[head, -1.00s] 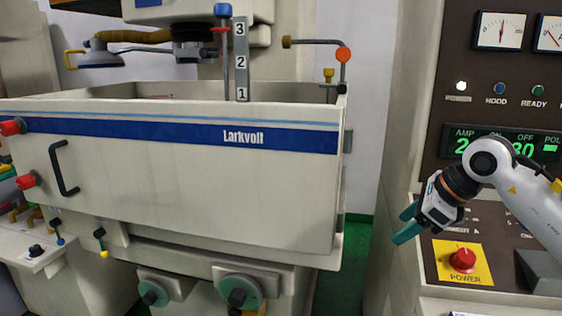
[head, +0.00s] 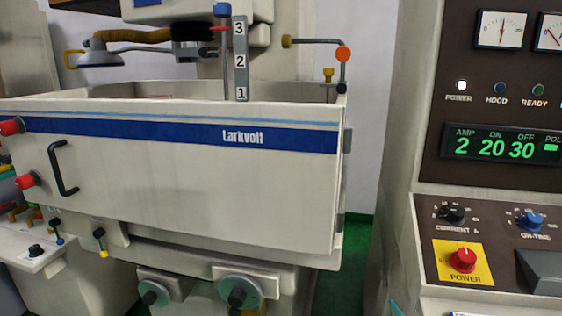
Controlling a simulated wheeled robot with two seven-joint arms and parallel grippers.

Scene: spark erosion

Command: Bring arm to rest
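Only a small teal fingertip of my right gripper (head: 396,308) shows at the bottom edge of the head view, in front of the control cabinet's lower left edge. The rest of that gripper and its arm are out of frame, so its opening cannot be told. My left gripper and arm are not in view. The control cabinet (head: 440,240) stands at the right, with a red power knob (head: 463,260) on a yellow plate and a lit display (head: 502,146) reading 2, 20 and 30.
A white Larkvolt tank (head: 200,185) with a black handle (head: 62,168) fills the left and middle. Two teal handwheels (head: 240,294) (head: 152,294) sit below it. A narrow gap with green floor (head: 350,262) separates tank and cabinet. The space before the cabinet panel is clear.

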